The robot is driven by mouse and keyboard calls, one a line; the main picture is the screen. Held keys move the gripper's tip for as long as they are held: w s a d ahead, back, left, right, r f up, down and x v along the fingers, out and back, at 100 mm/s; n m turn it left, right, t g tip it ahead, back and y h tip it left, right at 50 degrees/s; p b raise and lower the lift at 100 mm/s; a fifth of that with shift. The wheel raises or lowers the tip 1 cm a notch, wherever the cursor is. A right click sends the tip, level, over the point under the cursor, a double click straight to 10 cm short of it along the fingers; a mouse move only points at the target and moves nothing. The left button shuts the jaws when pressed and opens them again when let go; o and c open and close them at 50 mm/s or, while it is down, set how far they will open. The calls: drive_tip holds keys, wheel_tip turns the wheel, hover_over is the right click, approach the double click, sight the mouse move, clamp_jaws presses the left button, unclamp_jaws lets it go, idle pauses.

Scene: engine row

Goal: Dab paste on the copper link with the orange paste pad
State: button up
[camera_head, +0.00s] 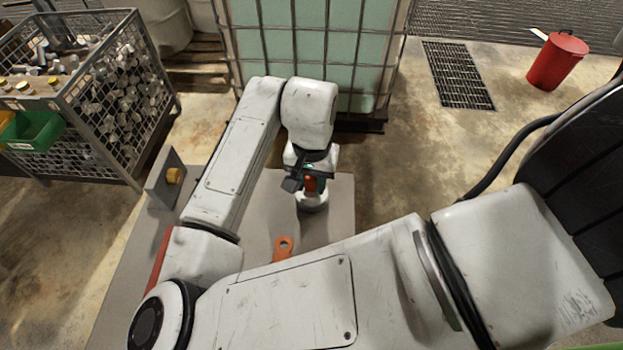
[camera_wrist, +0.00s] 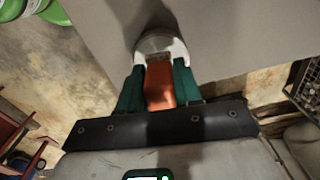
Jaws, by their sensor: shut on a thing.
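My gripper (camera_head: 311,187) hangs over the grey table, beyond the copper link in the head view. It is shut on the orange paste pad (camera_head: 310,184), whose orange block also shows between the green fingers in the wrist view (camera_wrist: 160,86). A round grey piece (camera_wrist: 157,42) sits at the fingertips; I cannot tell whether it belongs to the pad or stands under it. The copper link (camera_head: 283,247), a flat strip with a hole, lies on the table, apart from the gripper. Its near part is hidden behind my arm. I do not see it in the wrist view.
The grey table (camera_head: 245,235) is bare around the link. An upright grey plate with a yellow knob (camera_head: 174,176) stands at its left edge. A wire cage of metal parts (camera_head: 125,85), a caged tank (camera_head: 350,50) and a red bin (camera_head: 557,62) stand on the floor.

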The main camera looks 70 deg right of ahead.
drive_tip(key=shift+f+b, duration=0.3)
drive_tip(key=shift+f, duration=0.3)
idle(1.4)
drive_tip(key=shift+r, duration=0.1)
drive_tip(key=shift+r+p, duration=3.2)
drive_tip(key=shift+r, duration=0.3)
